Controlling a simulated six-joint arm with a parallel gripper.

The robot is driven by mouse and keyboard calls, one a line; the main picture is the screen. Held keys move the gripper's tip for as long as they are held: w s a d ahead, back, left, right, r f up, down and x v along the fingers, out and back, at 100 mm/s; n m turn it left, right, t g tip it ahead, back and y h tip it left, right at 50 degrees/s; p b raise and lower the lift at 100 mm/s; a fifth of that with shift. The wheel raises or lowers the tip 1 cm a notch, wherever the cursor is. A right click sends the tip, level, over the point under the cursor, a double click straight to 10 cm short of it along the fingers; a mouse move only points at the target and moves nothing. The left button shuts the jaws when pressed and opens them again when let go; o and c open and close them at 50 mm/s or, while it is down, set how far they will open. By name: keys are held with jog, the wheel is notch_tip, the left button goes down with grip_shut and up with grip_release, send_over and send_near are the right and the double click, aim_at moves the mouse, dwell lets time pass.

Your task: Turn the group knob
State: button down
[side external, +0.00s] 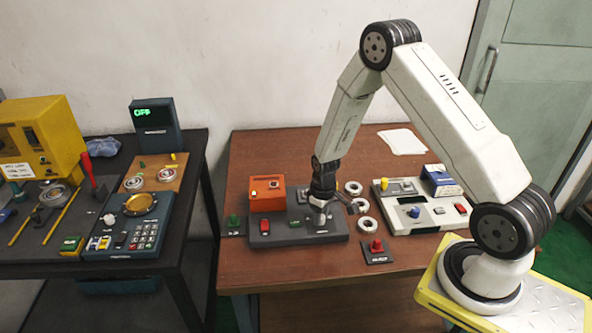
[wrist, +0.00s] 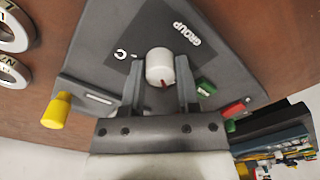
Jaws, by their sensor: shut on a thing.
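The group knob (wrist: 160,66) is a white round knob with a red pointer mark, on a dark grey panel (wrist: 225,65) beside the printed word GROUP. In the wrist view the red mark lies on the knob's lower edge, toward my gripper's body. My gripper (wrist: 160,72) is shut on the knob, one finger on each side. A printed letter, perhaps C, shows left of the knob. In the side view my gripper (side external: 320,210) points down at the right part of the dark grey console (side external: 328,238), and the knob is largely hidden there.
Bearing rings (side external: 363,206) and a pale control panel (side external: 432,214) lie to the right.

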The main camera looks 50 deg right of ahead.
jog(key=shift+m, duration=0.3)
jog(key=m, duration=1.1)
dwell(0.4)
jog(key=shift+c, duration=1.7)
grip_release()
jog(key=shift+r, duration=0.15)
jog(key=shift+s+r, duration=0.15)
jog(key=shift+r, duration=3.65)
